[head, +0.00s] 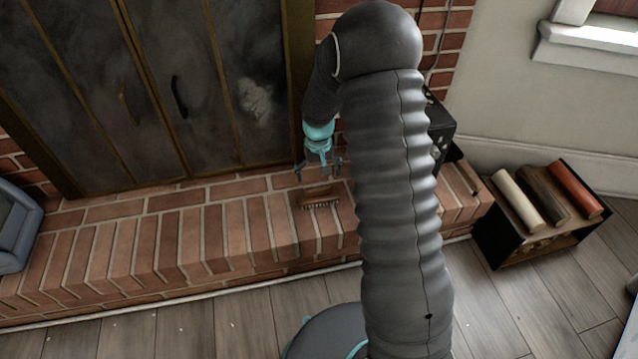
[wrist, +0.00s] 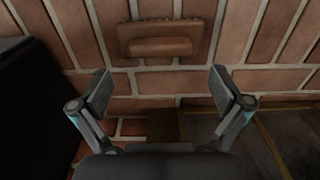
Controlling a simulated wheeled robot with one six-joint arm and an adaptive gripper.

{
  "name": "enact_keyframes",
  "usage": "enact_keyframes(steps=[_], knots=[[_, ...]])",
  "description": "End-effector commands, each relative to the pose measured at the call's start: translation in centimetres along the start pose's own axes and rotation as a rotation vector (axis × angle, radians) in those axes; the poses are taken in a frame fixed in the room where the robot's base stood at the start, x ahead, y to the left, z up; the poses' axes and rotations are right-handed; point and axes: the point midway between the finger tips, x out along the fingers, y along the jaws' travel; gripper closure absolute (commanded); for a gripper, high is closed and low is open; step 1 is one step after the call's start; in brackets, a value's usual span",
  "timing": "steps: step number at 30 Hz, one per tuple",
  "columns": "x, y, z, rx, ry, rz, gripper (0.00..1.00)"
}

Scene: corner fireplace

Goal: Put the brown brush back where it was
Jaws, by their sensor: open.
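The brown brush (head: 318,197) lies on the brick hearth (head: 180,235), bristles facing the front edge, just beside my arm in the head view. In the wrist view the brush (wrist: 160,39) lies crosswise at the top middle, beyond my fingertips. My gripper (head: 318,168) is open and empty, above the hearth on the fireplace side of the brush. In the wrist view my gripper (wrist: 160,92) has its two fingers wide apart, with bare brick between them. My arm hides part of the hearth to the right of the brush.
The fireplace doors (head: 165,90) stand behind the hearth. A black box (head: 440,125) is partly hidden behind my arm. A dark crate (head: 535,240) with several rolls on top stands on the floor at right. A blue-grey container (head: 15,228) is at far left. The hearth's left stretch is clear.

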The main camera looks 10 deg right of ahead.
Motion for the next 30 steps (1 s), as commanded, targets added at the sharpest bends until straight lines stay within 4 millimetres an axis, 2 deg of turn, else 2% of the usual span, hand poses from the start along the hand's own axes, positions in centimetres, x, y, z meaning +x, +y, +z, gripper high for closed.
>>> enact_keyframes(steps=[1,6,14,17,23,30], knots=[[-1.2,0.0,-0.1,0.000,0.004,0.000,0.00],[-4.0,0.0,0.0,0.000,0.002,0.000,0.00],[-6.2,0.0,0.1,0.000,0.005,0.000,0.00],[-8.1,0.0,0.7,0.000,0.024,0.000,0.00],[-14.4,0.0,4.0,0.000,0.095,0.000,0.00],[-21.2,0.0,9.5,0.001,0.189,0.000,0.00]])
